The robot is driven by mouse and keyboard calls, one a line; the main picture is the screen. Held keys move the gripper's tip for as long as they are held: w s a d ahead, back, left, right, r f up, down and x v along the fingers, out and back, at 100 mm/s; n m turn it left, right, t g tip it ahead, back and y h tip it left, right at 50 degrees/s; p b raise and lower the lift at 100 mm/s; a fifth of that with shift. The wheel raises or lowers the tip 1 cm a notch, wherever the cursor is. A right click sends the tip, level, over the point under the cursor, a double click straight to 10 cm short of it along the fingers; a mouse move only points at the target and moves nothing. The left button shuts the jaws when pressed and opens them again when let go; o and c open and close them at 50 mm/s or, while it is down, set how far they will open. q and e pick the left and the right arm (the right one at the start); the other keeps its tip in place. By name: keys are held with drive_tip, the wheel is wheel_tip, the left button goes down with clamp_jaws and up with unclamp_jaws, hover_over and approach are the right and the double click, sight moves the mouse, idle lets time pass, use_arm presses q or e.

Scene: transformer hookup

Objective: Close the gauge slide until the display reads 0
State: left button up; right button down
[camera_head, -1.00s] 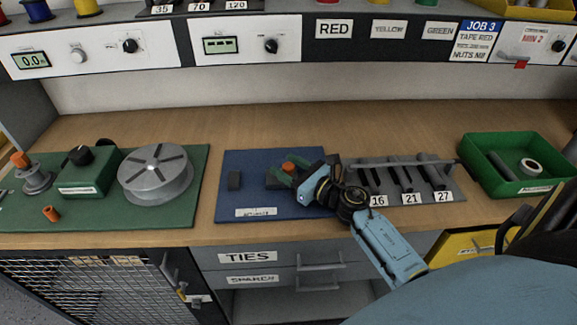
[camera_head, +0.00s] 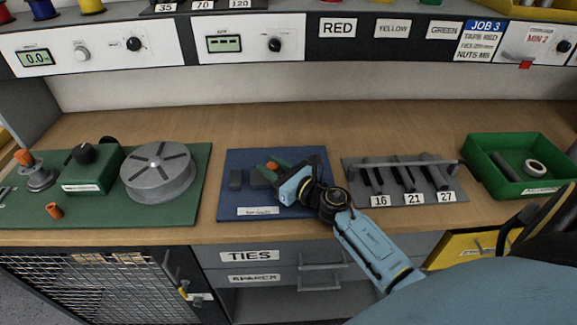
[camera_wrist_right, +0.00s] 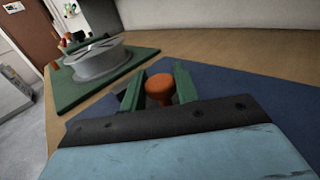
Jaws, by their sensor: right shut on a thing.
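The gauge sits on a blue mat (camera_head: 228,200) on the bench. Its dark fixed block (camera_head: 236,180) stands at the left, with the dark slide block (camera_head: 260,177) close on its right; a narrow gap seems to lie between them. My right gripper (camera_head: 272,168) is shut on the slide's orange knob, which shows between its green fingers; the knob (camera_wrist_right: 159,88) is clear in the right wrist view. The display (camera_head: 224,44) above the mat shows dashes. Another display (camera_head: 36,58) at the left appears to read 0.0. My left gripper is out of view.
A green mat (camera_head: 110,212) with a grey round turntable (camera_head: 158,172) lies to the left. To the right are a rack (camera_head: 405,182) labelled 16, 21, 27 and a green tray (camera_head: 520,188). Bare bench lies behind the mats.

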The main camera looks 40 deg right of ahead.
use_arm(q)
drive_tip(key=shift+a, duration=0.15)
use_arm(e)
drive_tip(key=shift+w+a, duration=0.3)
drive_tip(key=shift+a, duration=0.25)
drive_tip(key=shift+w+a, duration=0.3)
drive_tip(key=shift+a, duration=0.2)
drive_tip(key=c, duration=1.1)
unclamp_jaws()
drive_tip(key=b+v, duration=0.1)
drive_tip(key=v, duration=1.1)
drive_tip(key=shift+s+d, duration=0.2)
drive_tip(key=shift+s, duration=0.4)
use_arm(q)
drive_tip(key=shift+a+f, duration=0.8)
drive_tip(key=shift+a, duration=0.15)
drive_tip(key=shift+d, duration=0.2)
